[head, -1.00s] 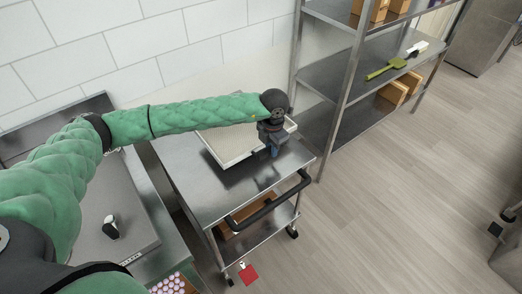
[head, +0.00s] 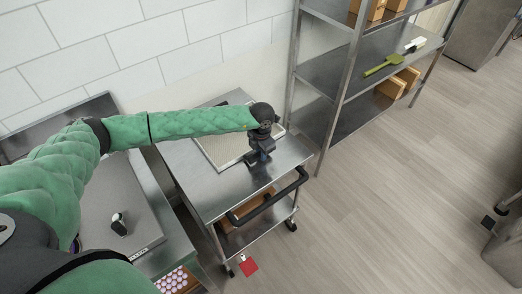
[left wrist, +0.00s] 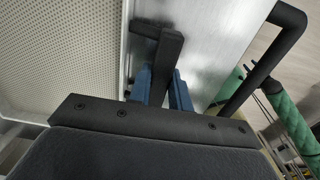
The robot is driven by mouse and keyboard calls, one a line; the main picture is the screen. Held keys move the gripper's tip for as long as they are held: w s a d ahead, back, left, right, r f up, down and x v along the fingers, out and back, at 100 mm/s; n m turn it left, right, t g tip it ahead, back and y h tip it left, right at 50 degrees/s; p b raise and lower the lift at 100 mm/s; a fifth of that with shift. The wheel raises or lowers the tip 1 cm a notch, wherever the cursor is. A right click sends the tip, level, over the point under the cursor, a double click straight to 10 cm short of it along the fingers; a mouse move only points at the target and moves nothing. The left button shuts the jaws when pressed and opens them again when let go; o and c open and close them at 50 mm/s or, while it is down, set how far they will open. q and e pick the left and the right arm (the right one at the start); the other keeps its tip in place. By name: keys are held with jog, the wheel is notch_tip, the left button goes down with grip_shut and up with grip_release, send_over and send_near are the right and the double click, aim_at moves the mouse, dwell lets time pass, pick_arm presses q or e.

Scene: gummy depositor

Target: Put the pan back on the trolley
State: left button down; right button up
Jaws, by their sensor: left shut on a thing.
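The pan (head: 224,150) is a shallow, pale, perforated tray with a metal rim. It lies flat over the back part of the steel trolley's top (head: 212,190), seemingly resting on it. My left gripper (head: 259,158) is at the pan's right front side. In the left wrist view, the blue fingers (left wrist: 160,90) are closed around a dark bracket-like piece (left wrist: 167,50) beside the pan's rim (left wrist: 126,50), seemingly its handle. The perforated pan surface (left wrist: 60,50) fills the upper left there. The arm hides part of the pan. My right gripper is out of view.
The trolley has a black push handle (head: 268,202) at its front and a box on its lower shelf. A steel rack (head: 335,75) stands behind to the right. A steel counter (head: 105,215) is at the left.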

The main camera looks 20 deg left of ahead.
pick_arm(q)
jog(key=shift+f, duration=0.1)
dwell(0.3)
jog(key=c, duration=1.3)
grip_release()
